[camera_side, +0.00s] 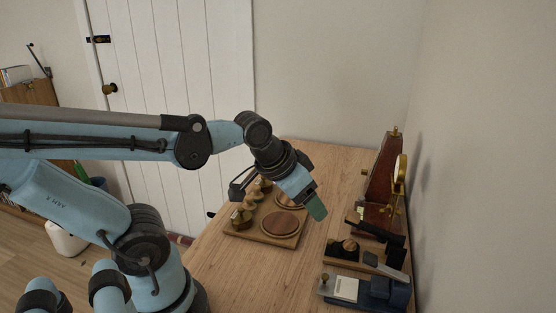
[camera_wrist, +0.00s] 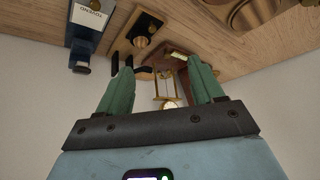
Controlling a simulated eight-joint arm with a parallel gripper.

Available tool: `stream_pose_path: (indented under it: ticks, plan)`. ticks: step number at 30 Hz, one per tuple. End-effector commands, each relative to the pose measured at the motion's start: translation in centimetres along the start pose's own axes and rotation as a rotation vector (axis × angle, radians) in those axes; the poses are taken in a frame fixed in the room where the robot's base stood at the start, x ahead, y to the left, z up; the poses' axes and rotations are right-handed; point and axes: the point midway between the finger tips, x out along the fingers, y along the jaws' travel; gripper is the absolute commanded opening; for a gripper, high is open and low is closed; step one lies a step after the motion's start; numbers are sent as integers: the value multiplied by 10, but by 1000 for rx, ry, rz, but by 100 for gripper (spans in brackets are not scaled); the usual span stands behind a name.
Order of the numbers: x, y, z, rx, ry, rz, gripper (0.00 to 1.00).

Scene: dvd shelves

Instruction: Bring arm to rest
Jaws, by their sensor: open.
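My gripper (camera_side: 316,207) is in the air over the wooden table (camera_side: 222,268), tilted down to the right in the side view. In the wrist view its two green fingers (camera_wrist: 161,78) stand well apart with nothing between them that they touch. My blue arm reaches in from the left of the side view and is bent at the elbow.
A wooden board (camera_side: 262,240) with round discs and brass pieces lies below my gripper. A dark red pyramid-shaped object (camera_side: 384,168), a brass stand (camera_side: 399,178) and a blue device (camera_side: 388,291) line the table's right side by the wall. The table's front left is clear.

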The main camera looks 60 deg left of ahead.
Motion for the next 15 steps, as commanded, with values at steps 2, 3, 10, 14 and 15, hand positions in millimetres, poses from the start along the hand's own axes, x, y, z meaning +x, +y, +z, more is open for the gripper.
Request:
stream_pose_path:
  ticks: [2, 3, 10, 14, 15]
  plan:
    - [1, 10, 6, 14, 28, 19, 67]
    - [1, 13, 7, 17, 38, 25, 67]
    - [1, 17, 8, 19, 51, 32, 67]
    - [1, 16, 8, 19, 50, 31, 67]
    - [1, 16, 8, 19, 49, 31, 67]
